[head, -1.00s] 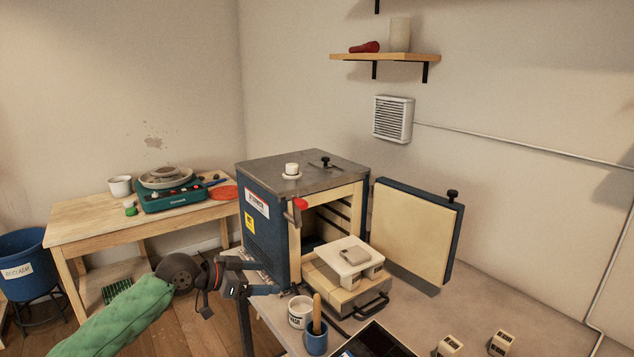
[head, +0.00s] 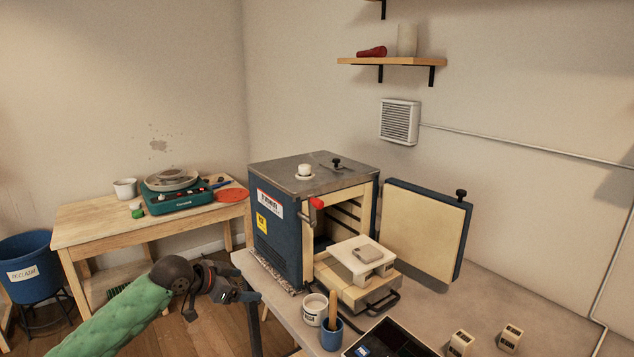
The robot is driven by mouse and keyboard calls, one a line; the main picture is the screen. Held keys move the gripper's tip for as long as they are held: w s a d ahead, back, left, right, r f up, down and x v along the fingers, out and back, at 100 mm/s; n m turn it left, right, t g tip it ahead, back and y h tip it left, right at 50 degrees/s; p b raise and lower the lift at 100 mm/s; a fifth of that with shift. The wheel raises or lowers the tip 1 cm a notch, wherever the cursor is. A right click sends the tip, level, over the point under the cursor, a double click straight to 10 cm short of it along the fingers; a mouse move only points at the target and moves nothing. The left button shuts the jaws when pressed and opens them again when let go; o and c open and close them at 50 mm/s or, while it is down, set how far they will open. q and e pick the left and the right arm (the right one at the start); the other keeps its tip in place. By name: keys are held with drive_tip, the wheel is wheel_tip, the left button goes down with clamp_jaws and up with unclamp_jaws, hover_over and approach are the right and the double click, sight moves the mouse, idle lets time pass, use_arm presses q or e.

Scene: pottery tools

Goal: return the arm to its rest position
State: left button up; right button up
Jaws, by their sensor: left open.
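My left gripper (head: 240,291) shows at the lower left of the head view, at the end of my green-sleeved left arm. It is open, and I see nothing between its fingers. It is in front of and left of the blue kiln (head: 281,241), over the near left edge of the grey table (head: 512,292), apart from the kiln as far as I can tell. My right gripper is out of view.
The kiln door (head: 424,231) stands open to the right. A drawer-like block (head: 355,292) with a white slab (head: 352,262) sits in front. A white cup (head: 313,308) and blue cup (head: 331,337) stand nearby. A wooden table (head: 95,226) and blue bin (head: 29,266) are left.

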use_arm(q)
drive_tip(key=w+a+f+n+t+y, duration=0.2)
drive_tip(key=w+a+f+n+y, duration=0.15)
drive_tip(key=a+f+y, duration=0.35)
drive_tip(key=s+d+f+n+g, duration=0.1)
drive_tip(key=s+f, duration=0.3)
drive_tip(key=f, duration=0.3)
drive_tip(key=s+f+n+y, duration=0.1)
drive_tip(key=s+f, duration=0.2)
drive_tip(key=f, duration=0.4)
drive_tip(key=s+d+f+n+g, duration=0.1)
drive_tip(key=s+f, duration=0.3)
drive_tip(key=f, duration=0.3)
drive_tip(key=s+d+f+g, duration=0.2)
drive_tip(key=s+f, duration=0.6)
drive_tip(key=s, duration=0.4)
drive_tip(key=s+d+f+n+g, duration=0.1)
drive_tip(key=s+d+f+g, duration=0.1)
drive_tip(key=s+f, duration=0.7)
drive_tip(key=s+d+f+n+g+h, duration=0.1)
drive_tip(key=s+d+f, duration=0.3)
drive_tip(key=s, duration=1.2)
wheel_tip(320, 180, down, 4)
drive_tip(key=shift+s+f+g, duration=0.2)
drive_tip(key=shift+s+g, duration=0.1)
drive_tip(key=shift+g, duration=0.5)
